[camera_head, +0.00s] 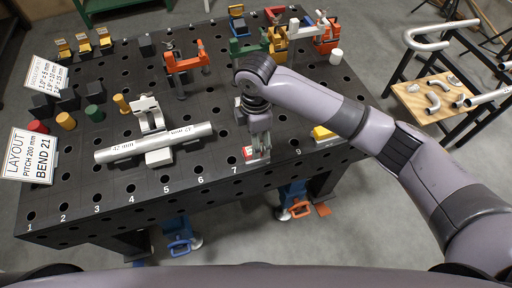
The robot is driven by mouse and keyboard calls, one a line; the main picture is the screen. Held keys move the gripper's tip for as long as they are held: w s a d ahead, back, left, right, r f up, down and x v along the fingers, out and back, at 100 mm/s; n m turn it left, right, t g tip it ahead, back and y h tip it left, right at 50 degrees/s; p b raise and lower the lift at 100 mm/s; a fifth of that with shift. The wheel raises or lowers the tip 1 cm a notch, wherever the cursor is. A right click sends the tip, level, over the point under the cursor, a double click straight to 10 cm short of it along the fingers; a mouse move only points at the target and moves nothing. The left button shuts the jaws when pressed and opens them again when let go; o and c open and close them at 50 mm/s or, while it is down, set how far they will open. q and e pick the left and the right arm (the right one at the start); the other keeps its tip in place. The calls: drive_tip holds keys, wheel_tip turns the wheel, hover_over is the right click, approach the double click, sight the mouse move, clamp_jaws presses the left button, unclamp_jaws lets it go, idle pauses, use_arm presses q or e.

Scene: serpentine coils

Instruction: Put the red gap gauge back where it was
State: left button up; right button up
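A small red and white piece (248,153) shows at the fingertips of my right gripper, near the table's front edge by the number 7. I cannot tell which of these is the red gap gauge. My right gripper (258,156) points down, low over the table. Its fingers partly cover the red piece, and whether they grip it is unclear. My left gripper is not in view.
A silver tube (153,143) lies across supports left of my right gripper, with a metal clamp (149,114) behind it. Orange (186,63) and green clamps stand farther back. Signs stand at left; a bench with bent tubes is at right.

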drive_tip(key=shift+r+b, duration=0.3)
drive_tip(key=shift+r, duration=2.5)
